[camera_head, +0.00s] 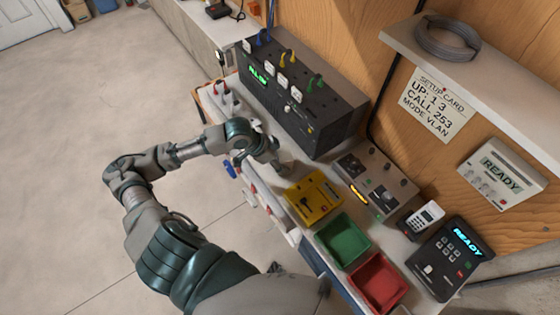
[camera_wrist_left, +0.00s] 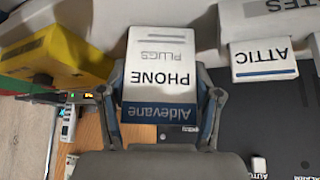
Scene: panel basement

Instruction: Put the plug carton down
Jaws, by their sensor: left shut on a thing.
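The plug carton (camera_wrist_left: 158,70) is a white box with a blue end, printed "PHONE PLUGS" and "Aldevane", upside down in the left wrist view. My left gripper (camera_wrist_left: 162,112) is shut on it, one finger on each side of the blue end. My right gripper is not in view.
The dark unit (camera_head: 300,110) with coloured plugs stands behind the gripper. A white "ATTIC" label (camera_wrist_left: 264,58) is beside the carton.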

